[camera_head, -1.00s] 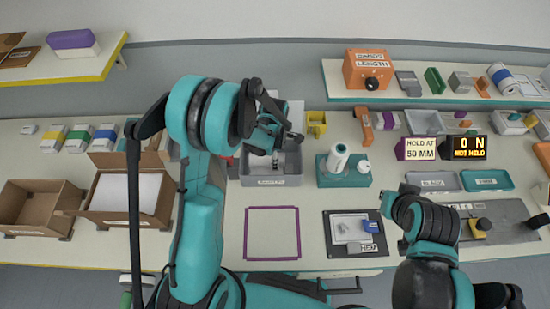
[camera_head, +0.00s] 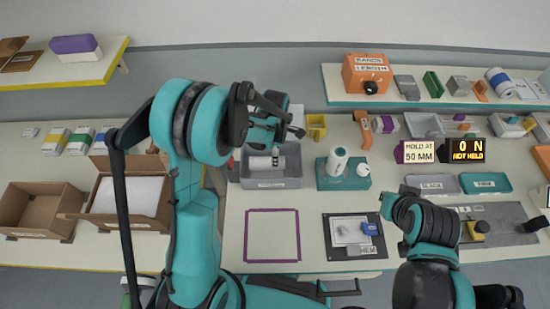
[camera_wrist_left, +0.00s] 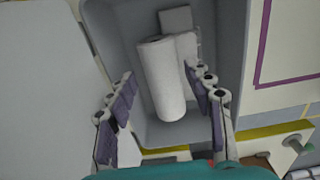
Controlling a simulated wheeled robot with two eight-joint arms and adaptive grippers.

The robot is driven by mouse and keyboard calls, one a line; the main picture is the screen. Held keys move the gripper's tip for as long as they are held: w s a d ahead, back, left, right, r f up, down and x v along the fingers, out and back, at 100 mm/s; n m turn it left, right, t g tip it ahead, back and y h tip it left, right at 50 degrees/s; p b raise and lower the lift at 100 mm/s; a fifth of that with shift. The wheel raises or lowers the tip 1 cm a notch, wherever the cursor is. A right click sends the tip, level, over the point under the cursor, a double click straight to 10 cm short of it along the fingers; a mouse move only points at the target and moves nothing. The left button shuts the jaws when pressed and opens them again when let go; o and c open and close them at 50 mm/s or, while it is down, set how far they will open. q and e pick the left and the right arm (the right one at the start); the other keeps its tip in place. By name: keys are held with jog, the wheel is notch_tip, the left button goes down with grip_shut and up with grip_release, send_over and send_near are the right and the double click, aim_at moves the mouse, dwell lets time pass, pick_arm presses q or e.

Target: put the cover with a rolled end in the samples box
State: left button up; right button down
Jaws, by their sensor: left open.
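The grey box (camera_head: 291,182) with a front label too small to read surely stands at the back middle of the table. A white roll (camera_head: 262,162) lies inside it; it also shows in the left wrist view (camera_wrist_left: 162,85), with a smaller pale piece (camera_wrist_left: 188,48) beside its upper end. I cannot tell which end of the cover is rolled. My left gripper (camera_wrist_left: 160,78) is above the box, its fingers apart on either side of the roll with visible gaps. The head view partly hides its fingertips. My right arm is at the right front; its gripper cannot be made out.
A teal fixture with a white cylinder (camera_head: 338,160) stands right of the box. A yellow block (camera_head: 316,126) is behind. An open carton (camera_head: 105,222) stands at left. The purple-outlined square (camera_head: 271,235) is bare. A sign (camera_head: 467,150) reads 0 N, not held.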

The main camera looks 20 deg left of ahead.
pick_arm(q)
jog(key=s+a+r+m+t, duration=0.1)
jog(key=s+r+m, duration=0.2)
jog(key=r, duration=0.3)
jog(key=s+r+m+t+p, duration=0.1)
jog(key=s+r+m, duration=0.15)
jog(key=r, duration=0.35)
jog(key=s+a+r+m+t, duration=0.1)
jog(key=s+r+m, duration=0.1)
jog(key=r+m, duration=0.25)
jog(key=s+r+m+t, duration=0.3)
jog(key=s+m+t, duration=0.1)
jog(key=s+m, duration=0.5)
jog(key=shift+s+a+r+m, duration=0.25)
jog(key=shift+a+m, duration=0.15)
jog(key=shift+m, duration=0.7)
jog(key=shift+f, duration=0.1)
